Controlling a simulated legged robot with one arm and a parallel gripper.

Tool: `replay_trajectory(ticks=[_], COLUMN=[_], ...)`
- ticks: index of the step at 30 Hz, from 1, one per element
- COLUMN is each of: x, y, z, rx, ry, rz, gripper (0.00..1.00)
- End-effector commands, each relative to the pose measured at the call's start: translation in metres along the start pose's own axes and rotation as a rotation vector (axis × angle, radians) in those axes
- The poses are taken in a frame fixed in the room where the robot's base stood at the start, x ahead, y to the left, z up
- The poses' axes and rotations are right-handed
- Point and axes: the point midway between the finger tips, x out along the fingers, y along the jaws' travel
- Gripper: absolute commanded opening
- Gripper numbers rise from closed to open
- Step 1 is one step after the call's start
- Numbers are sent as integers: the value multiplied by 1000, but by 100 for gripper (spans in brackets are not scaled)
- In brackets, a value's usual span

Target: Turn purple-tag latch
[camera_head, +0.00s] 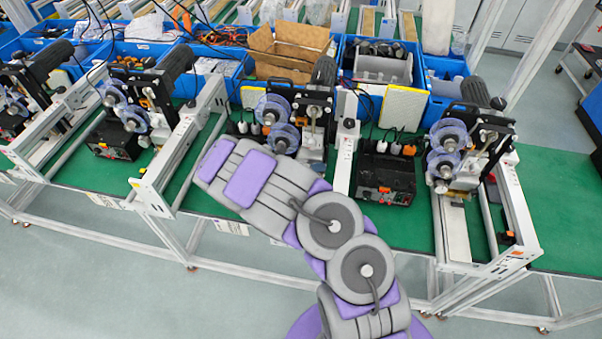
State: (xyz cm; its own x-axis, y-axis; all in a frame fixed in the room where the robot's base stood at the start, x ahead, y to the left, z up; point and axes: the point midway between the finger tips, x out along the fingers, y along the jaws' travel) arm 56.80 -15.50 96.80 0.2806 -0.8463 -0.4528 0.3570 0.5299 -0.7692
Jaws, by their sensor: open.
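I cannot make out a purple tag or its latch in the head view. Several coder machines stand in a row on the green bench (560,215). One black machine (313,118) with clear bluish reels (280,138) stands just past my arm, which hides part of it. Another machine (480,140) with similar reels stands to the right, and more stand at the left. My grey and purple arm reaches from the bottom up to the middle left. My gripper is not visible; the arm's far end shows no fingers.
Blue bins (440,95) with parts and a cardboard box (285,55) line the back of the bench. A black control box (385,178) with cables sits right of my arm. White rails (345,150) stand between machines. The front floor (90,275) is clear.

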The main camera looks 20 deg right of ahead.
Motion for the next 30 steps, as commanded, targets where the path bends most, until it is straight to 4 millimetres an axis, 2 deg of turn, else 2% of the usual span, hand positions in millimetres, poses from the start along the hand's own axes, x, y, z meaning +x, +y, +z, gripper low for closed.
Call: replay_trajectory(ticks=[5,24,30], x=[-22,-138,-161], y=[0,1,0], z=[2,2,2], rx=[-1,0,1], ry=[-4,-3,-1], rz=[1,5,1], gripper=[51,51,51])
